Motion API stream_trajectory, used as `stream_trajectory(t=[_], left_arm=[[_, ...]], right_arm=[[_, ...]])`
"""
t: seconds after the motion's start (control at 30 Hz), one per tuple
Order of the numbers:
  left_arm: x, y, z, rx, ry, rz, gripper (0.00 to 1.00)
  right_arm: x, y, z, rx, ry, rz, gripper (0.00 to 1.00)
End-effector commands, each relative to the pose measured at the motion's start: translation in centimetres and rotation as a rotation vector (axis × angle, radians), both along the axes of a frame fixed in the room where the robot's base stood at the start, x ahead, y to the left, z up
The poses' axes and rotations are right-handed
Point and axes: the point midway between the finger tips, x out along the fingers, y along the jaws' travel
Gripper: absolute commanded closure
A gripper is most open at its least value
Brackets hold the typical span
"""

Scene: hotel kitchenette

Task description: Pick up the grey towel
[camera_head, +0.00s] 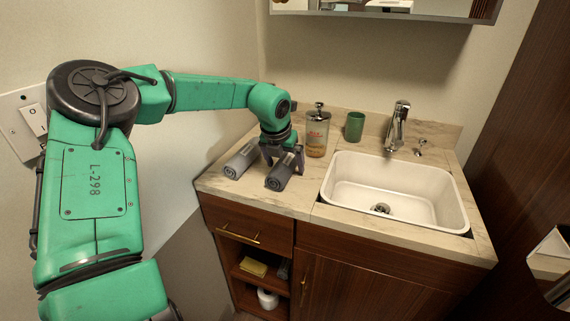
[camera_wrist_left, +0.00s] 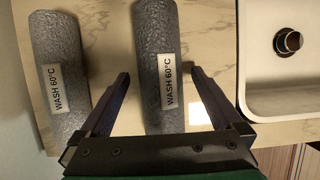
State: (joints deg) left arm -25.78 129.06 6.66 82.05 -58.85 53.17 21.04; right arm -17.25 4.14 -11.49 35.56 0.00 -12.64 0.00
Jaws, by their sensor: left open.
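Two rolled grey towels with white "WASH 60°C" labels lie side by side on the counter. The left towel (camera_head: 240,161) also shows in the left wrist view (camera_wrist_left: 57,70). The right towel (camera_head: 279,174) also shows in the left wrist view (camera_wrist_left: 158,45). My left gripper (camera_head: 283,154) is open over the right towel. In the left wrist view, its fingers (camera_wrist_left: 159,73) are on either side of that towel, one in the gap between the towels. My right gripper is not in view.
A soap dispenser (camera_head: 317,133) stands just right of my left gripper, with a green cup (camera_head: 354,126) beyond it. A white sink (camera_head: 340,172) with a tap (camera_head: 397,125) fills the right side. Open shelves are below.

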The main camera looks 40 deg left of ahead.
Motion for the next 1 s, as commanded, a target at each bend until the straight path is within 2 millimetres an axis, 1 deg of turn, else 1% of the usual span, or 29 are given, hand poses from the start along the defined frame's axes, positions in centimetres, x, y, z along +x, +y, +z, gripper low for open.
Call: stream_trajectory(t=[0.03, 0.2, 0.23, 0.27, 0.3, 0.37, 0.4, 0.43, 0.47, 0.67, 0.77, 0.87, 0.97, 1.0], left_arm=[[0.1, 0.1, -0.3, 0.000, 0.000, 0.001, 0.00], [0.2, 0.1, -0.3, -0.001, -0.002, 0.001, 0.00], [0.2, 0.1, -0.3, -0.001, -0.002, 0.001, 0.08], [0.2, 0.1, -0.3, -0.001, -0.002, 0.001, 0.19], [0.2, 0.1, -0.3, -0.001, -0.002, 0.001, 0.34], [0.2, 0.1, -0.3, 0.000, -0.002, 0.001, 0.57], [0.2, 0.1, -0.3, 0.000, -0.002, 0.001, 0.73], [0.1, 0.1, -0.3, 0.000, -0.002, 0.001, 0.84], [0.2, 0.1, -0.3, -0.001, -0.002, 0.001, 0.89], [0.2, 0.1, -0.2, 0.000, -0.002, 0.001, 0.89], [0.2, 0.1, 0.2, 0.001, -0.003, 0.001, 0.89], [0.2, 0.1, 1.3, 0.001, -0.005, 0.001, 0.89], [0.2, 0.1, 3.5, 0.002, -0.007, 0.001, 0.89], [0.3, 0.1, 4.7, 0.002, -0.008, 0.002, 0.89]], right_arm=[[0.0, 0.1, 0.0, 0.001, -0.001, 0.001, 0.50], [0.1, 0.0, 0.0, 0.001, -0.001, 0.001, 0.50], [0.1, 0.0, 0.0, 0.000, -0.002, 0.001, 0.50], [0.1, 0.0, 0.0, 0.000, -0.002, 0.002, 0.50], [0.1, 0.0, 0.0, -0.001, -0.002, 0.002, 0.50], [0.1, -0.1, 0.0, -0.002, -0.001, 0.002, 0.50], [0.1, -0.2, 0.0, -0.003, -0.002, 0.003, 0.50], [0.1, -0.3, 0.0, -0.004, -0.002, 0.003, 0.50], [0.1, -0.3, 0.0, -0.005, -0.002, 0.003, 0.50], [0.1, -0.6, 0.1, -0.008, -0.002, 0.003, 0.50], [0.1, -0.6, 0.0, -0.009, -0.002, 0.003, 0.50], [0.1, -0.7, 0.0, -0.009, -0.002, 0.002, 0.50], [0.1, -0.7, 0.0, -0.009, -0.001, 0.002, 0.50], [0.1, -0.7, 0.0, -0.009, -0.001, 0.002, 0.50]])
